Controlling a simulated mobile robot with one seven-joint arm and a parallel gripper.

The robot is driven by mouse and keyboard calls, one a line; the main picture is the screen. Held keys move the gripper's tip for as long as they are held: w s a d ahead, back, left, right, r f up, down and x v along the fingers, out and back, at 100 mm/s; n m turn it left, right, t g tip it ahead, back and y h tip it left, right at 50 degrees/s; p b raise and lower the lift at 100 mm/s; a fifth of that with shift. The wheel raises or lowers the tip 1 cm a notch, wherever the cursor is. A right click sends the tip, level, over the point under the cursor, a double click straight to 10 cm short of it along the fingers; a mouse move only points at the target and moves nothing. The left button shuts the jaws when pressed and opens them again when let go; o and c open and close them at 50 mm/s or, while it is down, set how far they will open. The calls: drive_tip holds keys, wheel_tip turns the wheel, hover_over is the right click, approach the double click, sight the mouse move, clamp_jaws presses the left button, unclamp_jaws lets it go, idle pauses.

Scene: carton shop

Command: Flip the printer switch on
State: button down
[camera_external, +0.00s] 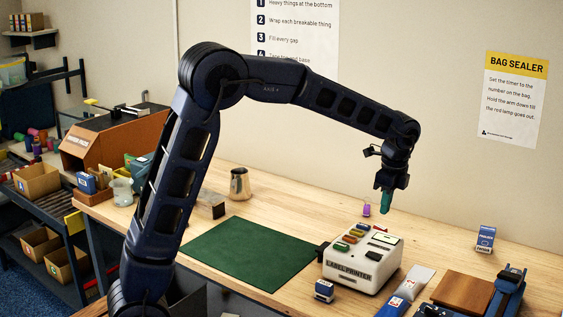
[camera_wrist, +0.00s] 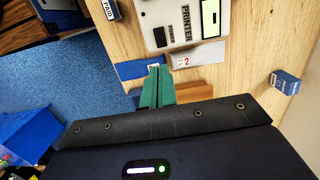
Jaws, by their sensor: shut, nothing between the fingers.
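The white label printer (camera_external: 362,262) stands on the wooden bench, with coloured buttons and a small display on top. In the wrist view the printer (camera_wrist: 182,12) is partly cut off by the top edge. A small black switch (camera_wrist: 159,37) lies beside the printed word POWER; its position is too small to tell. My gripper (camera_external: 385,208) has teal fingers, shut and empty, pointing down above the back of the printer and apart from it. In the wrist view my gripper (camera_wrist: 156,72) appears below the printer's edge, not touching the switch.
A green mat (camera_external: 250,252) lies left of the printer. A small blue box (camera_external: 324,290) stands in front of it.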

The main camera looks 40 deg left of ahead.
sight(370, 253)
drive_tip(key=shift+a+r, duration=0.15)
drive_tip(key=shift+a, duration=0.3)
drive_tip(key=f, duration=0.4)
drive_tip(key=a+f, duration=0.1)
drive_tip(key=f, duration=0.4)
drive_tip(key=a+f, duration=0.1)
drive_tip(key=f, duration=0.3)
drive_tip(key=shift+f, duration=0.45)
